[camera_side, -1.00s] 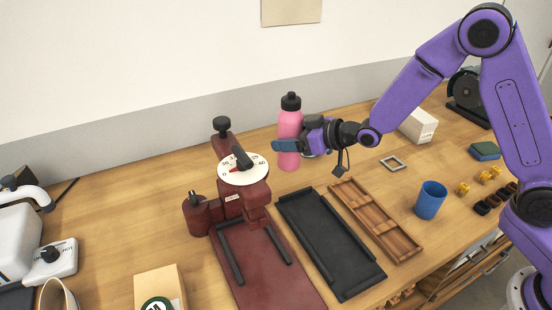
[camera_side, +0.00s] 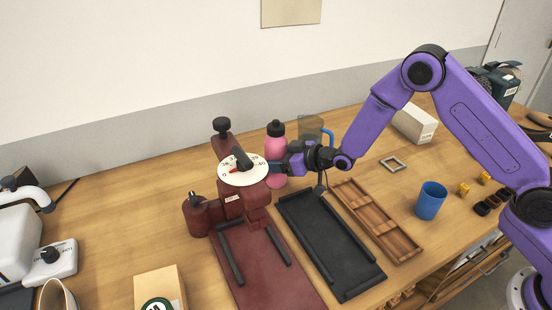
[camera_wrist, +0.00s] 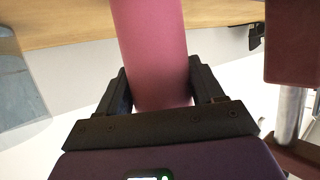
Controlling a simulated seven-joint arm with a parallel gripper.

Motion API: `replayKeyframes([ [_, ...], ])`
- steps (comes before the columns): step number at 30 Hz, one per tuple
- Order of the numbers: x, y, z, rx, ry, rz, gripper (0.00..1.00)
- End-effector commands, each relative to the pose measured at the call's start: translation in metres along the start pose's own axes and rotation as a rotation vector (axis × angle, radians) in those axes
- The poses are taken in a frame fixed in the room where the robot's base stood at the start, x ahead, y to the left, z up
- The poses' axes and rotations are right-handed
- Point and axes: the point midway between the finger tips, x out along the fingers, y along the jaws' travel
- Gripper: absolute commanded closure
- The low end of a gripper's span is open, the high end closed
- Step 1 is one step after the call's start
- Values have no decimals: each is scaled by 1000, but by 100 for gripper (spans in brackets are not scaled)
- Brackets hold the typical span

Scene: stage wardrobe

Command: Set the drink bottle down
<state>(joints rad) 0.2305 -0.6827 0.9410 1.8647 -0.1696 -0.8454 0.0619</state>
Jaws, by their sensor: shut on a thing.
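The drink bottle (camera_side: 276,146) is pink with a black cap and is upright behind the dark red press in the side view. My gripper (camera_side: 278,167) is shut around the bottle's body. In the wrist view, the bottle (camera_wrist: 152,50) sits between the two black fingers of my gripper (camera_wrist: 162,90). The bottle's base is low, near the wooden bench (camera_side: 150,220), partly hidden by the press and my gripper. I cannot tell whether it touches the bench.
The dark red press (camera_side: 262,262) with its white dial (camera_side: 243,170) stands close in front and left. A black tray (camera_side: 335,250), a wooden tray (camera_side: 378,220) and a blue mug (camera_side: 431,200) lie to the right. A clear container with a blue handle (camera_side: 328,136) is just behind my gripper.

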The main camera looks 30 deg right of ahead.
Motion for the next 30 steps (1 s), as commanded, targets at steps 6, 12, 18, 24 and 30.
replayKeyframes([
  [6,0,0,-2,0,7,0,87],
  [12,1,0,2,0,2,0,17],
  [18,1,0,2,0,1,0,8],
  [24,0,0,-1,0,1,0,8],
  [30,-19,0,-1,0,-1,0,8],
])
